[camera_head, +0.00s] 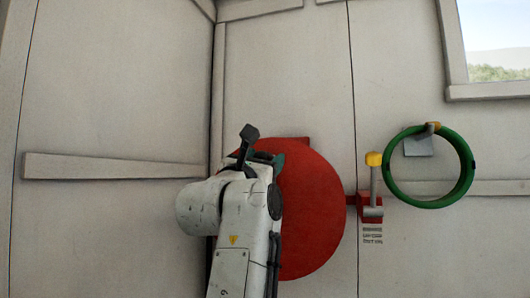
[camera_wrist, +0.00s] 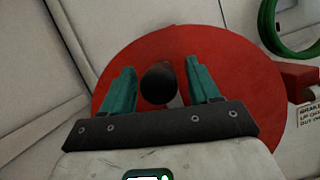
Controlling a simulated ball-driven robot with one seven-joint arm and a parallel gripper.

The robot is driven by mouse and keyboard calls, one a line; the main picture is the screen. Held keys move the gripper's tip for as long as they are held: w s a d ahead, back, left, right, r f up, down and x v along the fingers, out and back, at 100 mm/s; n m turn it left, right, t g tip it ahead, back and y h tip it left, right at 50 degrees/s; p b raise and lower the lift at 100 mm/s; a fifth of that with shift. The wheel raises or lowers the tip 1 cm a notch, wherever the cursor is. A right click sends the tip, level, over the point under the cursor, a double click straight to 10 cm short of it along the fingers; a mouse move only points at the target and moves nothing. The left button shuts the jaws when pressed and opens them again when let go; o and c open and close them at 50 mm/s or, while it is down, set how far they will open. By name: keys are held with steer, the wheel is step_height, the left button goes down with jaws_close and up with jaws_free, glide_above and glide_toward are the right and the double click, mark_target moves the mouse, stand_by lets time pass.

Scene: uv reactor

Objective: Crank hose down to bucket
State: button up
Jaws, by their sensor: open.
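A large red disc (camera_head: 315,215) is on the wall, partly hidden behind my arm in the head view. It fills much of the wrist view (camera_wrist: 240,75). A dark rounded knob (camera_wrist: 159,84) stands out from the disc and appears between the two teal fingers of my gripper (camera_wrist: 160,66). The fingers are open, with visible gaps on both sides of the knob. In the head view only a bit of teal at my gripper (camera_head: 278,162) shows, and the knob cannot be made out with certainty. No bucket is in view.
Right of the disc, a red bracket (camera_head: 371,210) carries an upright lever with a yellow knob (camera_head: 373,159). A green hose coil (camera_head: 387,178) hangs on the wall further right, below a window (camera_head: 498,45). A beam (camera_head: 110,170) crosses the left wall.

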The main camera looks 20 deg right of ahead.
steer(key=shift+w+d+r, duration=0.2)
steer(key=shift+w+d, duration=0.15)
jaws_close()
stand_by(0.5)
